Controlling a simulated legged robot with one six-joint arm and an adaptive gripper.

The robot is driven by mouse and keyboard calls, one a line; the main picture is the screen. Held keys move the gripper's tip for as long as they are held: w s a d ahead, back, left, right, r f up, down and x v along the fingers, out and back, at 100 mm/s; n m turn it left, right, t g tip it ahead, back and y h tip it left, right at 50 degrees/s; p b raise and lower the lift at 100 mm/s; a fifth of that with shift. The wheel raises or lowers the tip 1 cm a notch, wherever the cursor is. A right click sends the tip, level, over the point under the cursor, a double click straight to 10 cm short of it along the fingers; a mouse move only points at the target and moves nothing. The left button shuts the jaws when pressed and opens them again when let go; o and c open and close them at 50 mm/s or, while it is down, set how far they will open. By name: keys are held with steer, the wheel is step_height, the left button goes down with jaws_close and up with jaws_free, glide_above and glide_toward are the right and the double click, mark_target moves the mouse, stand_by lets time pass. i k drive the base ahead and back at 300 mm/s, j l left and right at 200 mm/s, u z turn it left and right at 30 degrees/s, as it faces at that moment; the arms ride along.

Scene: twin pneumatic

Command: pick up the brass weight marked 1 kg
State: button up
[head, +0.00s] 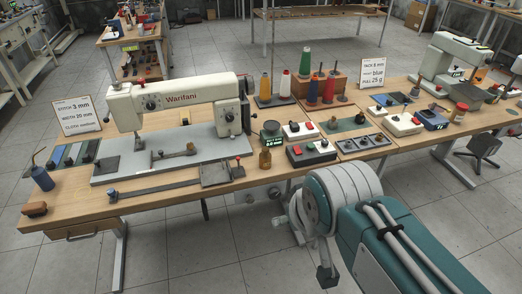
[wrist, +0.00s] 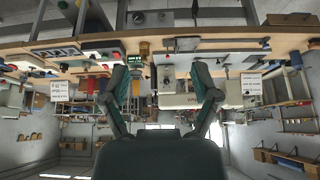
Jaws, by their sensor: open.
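A small brass-coloured weight (head: 265,160) with a narrow knob stands upright near the front edge of the wooden bench, in the head view. It is left of a dark control box with buttons. Its marking is too small to read. In the wrist view, which is upside down, my gripper (wrist: 159,72) is open, with its two dark fingers wide apart and nothing between them.
A sewing machine (head: 172,103) fills the left of the bench (head: 160,208). A round dark gauge with a green display (head: 271,139) stands behind the weight. The control box (head: 314,152) is to its right. Thread spools (head: 305,63) stand farther back. Bare wood lies in front.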

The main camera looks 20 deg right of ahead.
mark_target(265, 156)
steer(key=i+j+z, duration=0.3)
steer(key=i, duration=0.25)
steer(key=i+j+z, duration=0.15)
steer(key=i+z, duration=0.15)
steer(key=i, duration=0.2)
